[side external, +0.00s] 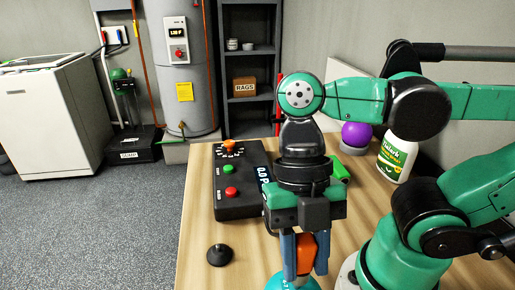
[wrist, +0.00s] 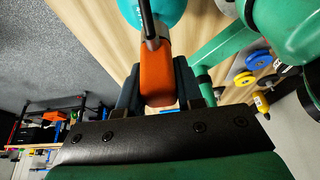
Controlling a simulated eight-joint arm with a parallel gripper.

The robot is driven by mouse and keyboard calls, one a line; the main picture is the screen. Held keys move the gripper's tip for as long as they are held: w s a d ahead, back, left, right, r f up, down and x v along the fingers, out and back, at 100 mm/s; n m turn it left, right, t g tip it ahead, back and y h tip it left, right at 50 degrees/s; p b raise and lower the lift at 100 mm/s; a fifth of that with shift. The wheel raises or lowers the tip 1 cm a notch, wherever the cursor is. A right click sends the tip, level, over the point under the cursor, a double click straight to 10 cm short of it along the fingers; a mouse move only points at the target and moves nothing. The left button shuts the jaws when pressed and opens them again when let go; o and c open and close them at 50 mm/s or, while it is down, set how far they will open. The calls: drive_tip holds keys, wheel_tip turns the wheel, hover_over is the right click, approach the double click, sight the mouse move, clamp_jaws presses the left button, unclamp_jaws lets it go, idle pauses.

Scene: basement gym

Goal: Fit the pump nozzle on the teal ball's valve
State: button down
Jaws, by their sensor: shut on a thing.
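My gripper (side external: 305,254) points down over the front of the wooden table. Its blue fingers are shut on the orange pump nozzle (side external: 306,254). In the wrist view the orange nozzle (wrist: 157,78) sits between the dark fingers, with a dark end and a thin black rod or hose running from it across the teal ball (wrist: 172,14). The teal ball (side external: 309,284) shows just below the fingers, cut off by the bottom edge in the side view. The valve is not visible, and I cannot tell whether the nozzle touches it.
A black control box (side external: 237,205) with red and green buttons stands left of my gripper. A small black round stand (side external: 219,255) is at front left. A purple ball (side external: 356,134) and a white spray bottle (side external: 396,158) stand behind to the right.

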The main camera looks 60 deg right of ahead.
sight(301, 233)
drive_tip(key=shift+f, duration=1.25)
idle(0.4)
drive_tip(key=shift+c, duration=2.4)
unclamp_jaws()
drive_tip(key=shift+v, duration=2.85)
drive_tip(key=shift+f, duration=0.1)
drive_tip(key=w+d+f+m+t+h, duration=0.1)
drive_tip(key=w+d+m+t, duration=0.3)
drive_tip(key=m, duration=0.9)
drive_tip(key=w+d+f+m+t+h, duration=0.2)
drive_tip(key=w+d+m+t, duration=0.3)
drive_tip(key=w+m, duration=0.5)
drive_tip(key=f+m+t, duration=0.1)
drive_tip(key=m, duration=0.3)
drive_tip(key=shift+d, duration=0.25)
